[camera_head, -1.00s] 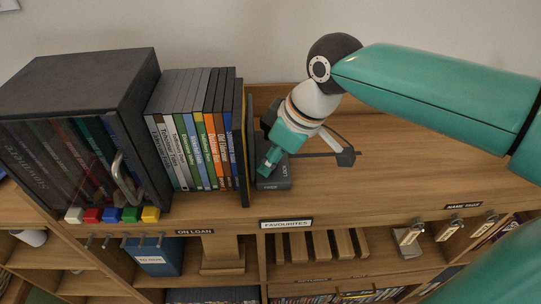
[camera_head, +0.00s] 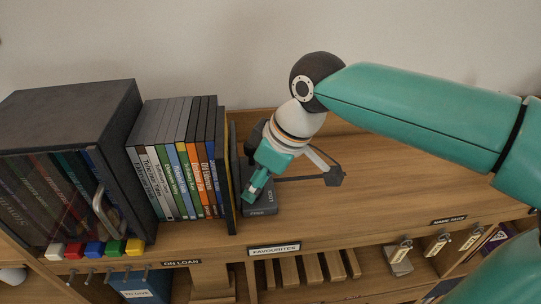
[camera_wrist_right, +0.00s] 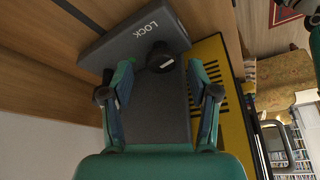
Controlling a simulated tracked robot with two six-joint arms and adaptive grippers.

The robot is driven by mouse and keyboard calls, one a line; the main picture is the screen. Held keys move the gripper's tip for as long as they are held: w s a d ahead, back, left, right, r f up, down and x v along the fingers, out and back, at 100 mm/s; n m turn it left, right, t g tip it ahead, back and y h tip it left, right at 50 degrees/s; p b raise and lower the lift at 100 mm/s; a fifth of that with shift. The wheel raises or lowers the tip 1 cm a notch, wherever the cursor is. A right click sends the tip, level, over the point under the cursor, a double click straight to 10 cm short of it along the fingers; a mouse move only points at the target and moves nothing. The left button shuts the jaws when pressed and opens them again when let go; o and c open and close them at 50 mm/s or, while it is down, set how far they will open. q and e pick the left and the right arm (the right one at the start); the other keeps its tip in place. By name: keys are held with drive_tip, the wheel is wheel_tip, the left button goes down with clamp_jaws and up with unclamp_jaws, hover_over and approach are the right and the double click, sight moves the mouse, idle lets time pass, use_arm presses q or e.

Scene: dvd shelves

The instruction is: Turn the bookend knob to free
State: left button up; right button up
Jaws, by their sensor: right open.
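The dark grey bookend (camera_head: 259,209) stands on the shelf top, right of the DVD row. The wrist view shows its grey body (camera_wrist_right: 110,48) with a white LOCK label and a yellow slotted plate (camera_wrist_right: 213,55). The round black knob (camera_wrist_right: 160,57) has a small pale mark on its lower edge. My right gripper (camera_head: 255,190) is over the bookend. In the right wrist view its fingers (camera_wrist_right: 161,75) are apart, one on each side of the knob; contact is not clear. In the head view the gripper hides the knob. My left gripper is not in view.
Several upright DVDs (camera_head: 176,170) stand left of the bookend. A dark glass-fronted case (camera_head: 70,110) with coloured blocks below it stands farther left. The wooden top (camera_head: 420,175) right of the bookend is clear. Lower compartments hold tagged hooks and slats.

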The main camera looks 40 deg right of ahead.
drive_tip(key=v, duration=1)
drive_tip(key=shift+r, duration=0.3)
drive_tip(key=shift+s, duration=0.1)
drive_tip(key=shift+c, duration=0.3)
drive_tip(key=s+a+f+m+g+y+p, duration=0.25)
drive_tip(key=s+a+m+g+y, duration=0.35)
drive_tip(key=m, duration=0.8)
drive_tip(key=d+f+m+t+y+p, duration=0.25)
drive_tip(key=d+m+t+p, duration=0.25)
drive_tip(key=d+m+t, duration=0.9)
drive_tip(key=w+a+f+m+g, duration=0.1)
drive_tip(key=w+a+f, duration=0.1)
drive_tip(key=w+a, duration=0.1)
drive_tip(key=w+a+f+m+g, duration=0.1)
drive_tip(key=w+a+f, duration=0.1)
drive_tip(key=w+a, duration=0.1)
drive_tip(key=w+a+f+m, duration=0.1)
drive_tip(key=w+a+f, duration=0.2)
drive_tip(key=shift+w+a+m+g, duration=0.1)
drive_tip(key=shift+w+m+g, duration=0.15)
drive_tip(key=shift+m+g, duration=0.15)
